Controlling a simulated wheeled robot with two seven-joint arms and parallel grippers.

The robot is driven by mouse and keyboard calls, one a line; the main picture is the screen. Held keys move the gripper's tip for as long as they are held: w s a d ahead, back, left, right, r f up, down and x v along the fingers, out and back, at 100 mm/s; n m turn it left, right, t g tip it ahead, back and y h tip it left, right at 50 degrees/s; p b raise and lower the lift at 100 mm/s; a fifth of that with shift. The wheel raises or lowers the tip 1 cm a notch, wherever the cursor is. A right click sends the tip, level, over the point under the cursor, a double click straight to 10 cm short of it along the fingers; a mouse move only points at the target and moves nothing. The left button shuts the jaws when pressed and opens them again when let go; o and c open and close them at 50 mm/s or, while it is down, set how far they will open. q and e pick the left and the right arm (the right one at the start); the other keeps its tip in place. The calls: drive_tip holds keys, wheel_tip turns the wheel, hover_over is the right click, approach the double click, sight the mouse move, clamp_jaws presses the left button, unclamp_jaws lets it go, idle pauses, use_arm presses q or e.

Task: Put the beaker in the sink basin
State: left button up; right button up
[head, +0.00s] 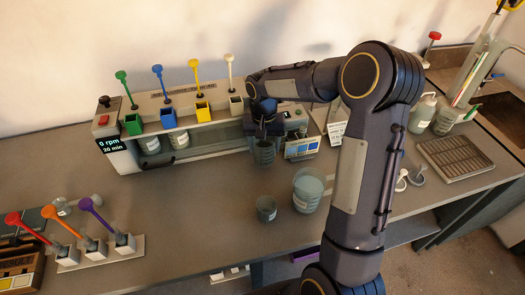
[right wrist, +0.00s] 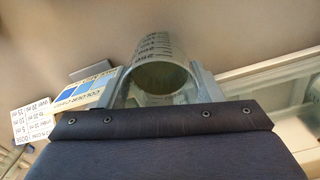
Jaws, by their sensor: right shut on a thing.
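My right gripper (head: 264,136) is shut on a clear graduated beaker (head: 264,153) and points down in front of the dosing rack. In the right wrist view the beaker (right wrist: 163,62) sits between the two fingers (right wrist: 165,88), with its printed scale showing. I cannot tell whether its base touches the bench. The sink basin (head: 501,118) is a dark recess in the brown counter at the far right, well away from the gripper and partly cut off by the picture edge. My left gripper is not in view.
A small beaker (head: 266,209) and a larger one (head: 308,191) stand in front of the gripper. A colour card (head: 301,147) stands right of it. The bench's front left-centre is clear.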

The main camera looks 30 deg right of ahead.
drive_tip(key=shift+f, duration=1.6)
drive_tip(key=shift+f, duration=0.25)
drive_tip(key=o, duration=1)
drive_tip(key=shift+r, duration=0.1)
drive_tip(key=shift+c, duration=0.2)
